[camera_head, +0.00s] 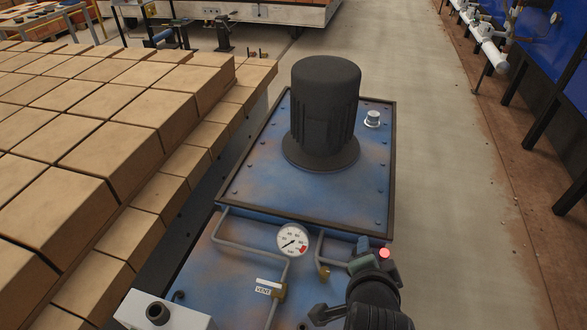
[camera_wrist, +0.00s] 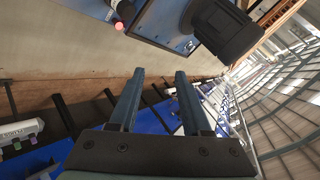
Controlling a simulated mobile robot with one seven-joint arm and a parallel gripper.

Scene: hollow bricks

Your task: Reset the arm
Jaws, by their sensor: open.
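My gripper (camera_wrist: 160,73) shows in the wrist view as two dark blue-grey fingers on a black mount. The fingers are apart, and nothing is held between them. Past the fingertips lie the floor and blue machinery, all clear of the fingers. In the head view I cannot make out the gripper. A dark jointed shape shows at the bottom right there, and I cannot tell whether it is part of my arm.
Stacked tan bricks (camera_head: 115,150) fill the left of the head view. A blue metal housing (camera_head: 255,190) carries a black cylinder (camera_head: 325,105) and a pressure gauge (camera_head: 293,240). Concrete floor (camera_head: 440,120) is clear to its right. Blue machinery (camera_head: 560,60) stands at far right.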

